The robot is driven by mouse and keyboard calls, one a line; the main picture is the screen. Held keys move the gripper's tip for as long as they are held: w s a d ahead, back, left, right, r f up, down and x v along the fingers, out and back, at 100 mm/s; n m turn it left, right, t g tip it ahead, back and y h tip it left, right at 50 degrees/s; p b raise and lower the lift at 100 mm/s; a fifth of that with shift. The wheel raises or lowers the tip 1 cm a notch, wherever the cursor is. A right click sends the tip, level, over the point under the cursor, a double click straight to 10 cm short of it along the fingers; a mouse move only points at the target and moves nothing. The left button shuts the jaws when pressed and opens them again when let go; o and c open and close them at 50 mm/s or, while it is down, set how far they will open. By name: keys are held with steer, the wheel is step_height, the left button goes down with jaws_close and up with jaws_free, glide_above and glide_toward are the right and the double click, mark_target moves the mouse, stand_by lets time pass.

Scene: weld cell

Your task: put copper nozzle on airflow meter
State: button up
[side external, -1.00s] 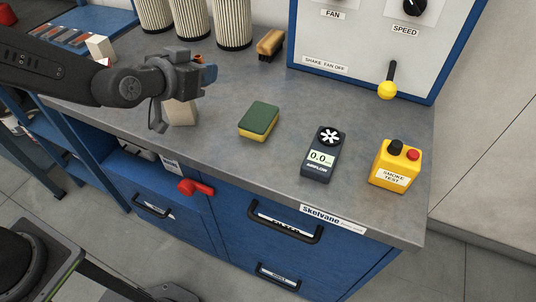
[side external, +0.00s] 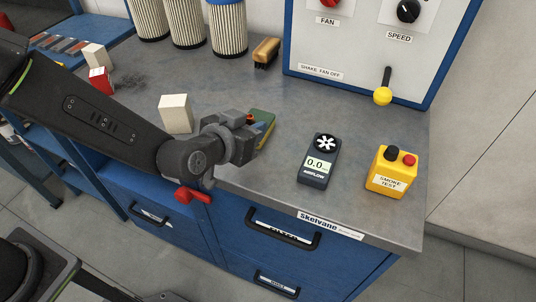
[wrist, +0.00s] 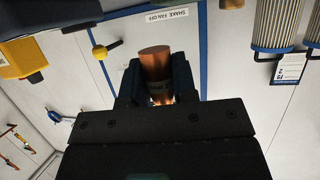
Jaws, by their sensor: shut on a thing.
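The copper nozzle (wrist: 154,60) is a short copper cylinder, held between the two dark fingers of my gripper (wrist: 156,82) in the wrist view. In the side view my gripper (side external: 250,122) is in front of the green and yellow sponge and left of the airflow meter; the nozzle is hard to make out there. The airflow meter (side external: 314,178) is dark grey with a white fan wheel at its far end and a lit display. It lies on the bench, apart from my gripper. A dark shape at the wrist view's top left may be the meter.
The sponge (side external: 264,122) is partly hidden behind my gripper. A yellow smoke test box (side external: 391,178) stands right of the meter. A white block (side external: 175,114), a brush (side external: 266,52) and filter cartridges (side external: 228,30) stand behind. A yellow-knobbed lever (side external: 383,95) juts from the fan panel.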

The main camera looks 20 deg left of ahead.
mark_target(268, 166)
steer(key=d, duration=0.1)
steer(key=d+f, duration=0.2)
steer(key=d, duration=0.1)
steer(key=shift+s+f, duration=0.2)
steer(key=shift+s, duration=0.05)
steer(key=shift+f, duration=1.75)
steer(key=shift+f, duration=0.15)
steer(key=o, duration=0.9)
steer(key=shift+a, duration=0.1)
